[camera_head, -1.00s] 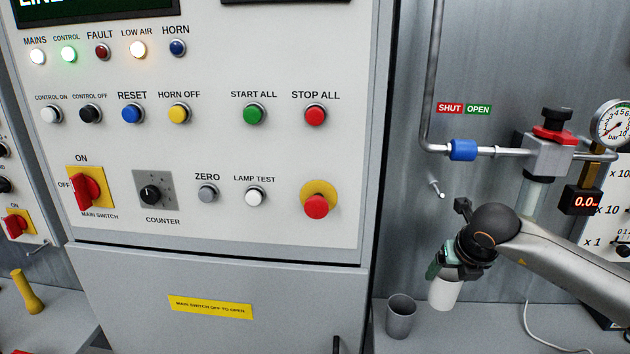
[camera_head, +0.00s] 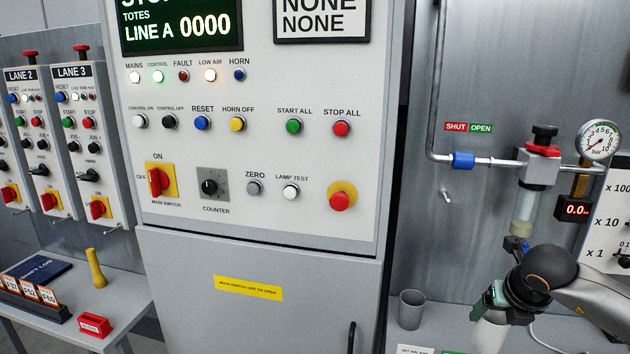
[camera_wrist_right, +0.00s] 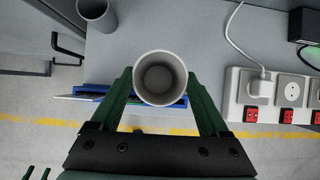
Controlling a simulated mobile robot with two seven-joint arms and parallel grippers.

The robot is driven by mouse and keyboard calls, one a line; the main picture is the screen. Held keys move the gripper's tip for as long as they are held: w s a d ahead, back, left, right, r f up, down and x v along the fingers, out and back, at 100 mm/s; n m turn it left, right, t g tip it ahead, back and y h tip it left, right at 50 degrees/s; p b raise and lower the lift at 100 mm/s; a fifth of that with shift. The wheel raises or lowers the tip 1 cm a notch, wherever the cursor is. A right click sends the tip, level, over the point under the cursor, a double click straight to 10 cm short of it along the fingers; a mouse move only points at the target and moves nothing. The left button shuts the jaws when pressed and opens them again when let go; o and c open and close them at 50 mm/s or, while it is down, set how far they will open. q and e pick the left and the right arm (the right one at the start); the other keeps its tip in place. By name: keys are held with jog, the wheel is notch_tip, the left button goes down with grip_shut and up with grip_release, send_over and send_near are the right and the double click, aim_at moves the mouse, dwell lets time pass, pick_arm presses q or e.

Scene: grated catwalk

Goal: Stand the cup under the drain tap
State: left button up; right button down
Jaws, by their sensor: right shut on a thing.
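My right gripper (camera_head: 492,308) is shut on a pale cup (camera_head: 488,336). In the right wrist view the green fingers (camera_wrist_right: 160,82) clasp the cup's sides (camera_wrist_right: 160,103), and I look down into its open, empty-looking mouth. In the head view the held cup is below the filter unit's clear bowl (camera_head: 523,212), slightly left of it, and cut by the lower picture edge. A blue and dark piece (camera_head: 517,243) shows under the bowl; I cannot tell whether it is the drain tap. My right wrist covers the area just beneath it.
A grey cup (camera_head: 411,310) stands on the bench left of my gripper; it also shows in the right wrist view (camera_wrist_right: 97,14). A socket strip (camera_wrist_right: 275,95) with a white cable lies at the right there. A pressure gauge (camera_head: 597,140) and pipe are above.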

jog(key=w+r+m+h, duration=0.1)
jog(key=w+r+m, duration=0.2)
jog(key=w+r, duration=0.35)
notch_tip(320, 180, down, 6)
jog(key=w+d+f+m+g+h, duration=0.1)
jog(key=w+d+m+g+h, duration=0.1)
jog(key=w+m, duration=0.15)
jog(key=s+a+r+n+g+y, duration=0.45)
jog(key=s+a+n, duration=0.2)
jog(key=n, duration=1.15)
jog(key=s+a+r+n+g+y, duration=0.3)
jog(key=s+a+r+n+y, duration=0.35)
jog(key=n, duration=1.15)
jog(key=s+a+f+n+g+h, duration=0.2)
jog(key=s+a+f+n+h, duration=0.25)
jog(key=s+f, duration=0.2)
jog(key=s+d+f+n+h, duration=0.1)
jog(key=s+f+n+h, duration=0.1)
jog(key=s+f+n, duration=0.45)
jog(key=shift+m, duration=0.85)
jog(key=r+p, duration=0.1)
jog(key=s+r+p, duration=0.1)
jog(key=p, duration=0.1)
jog(key=s+r+p, duration=0.1)
jog(key=r, duration=0.1)
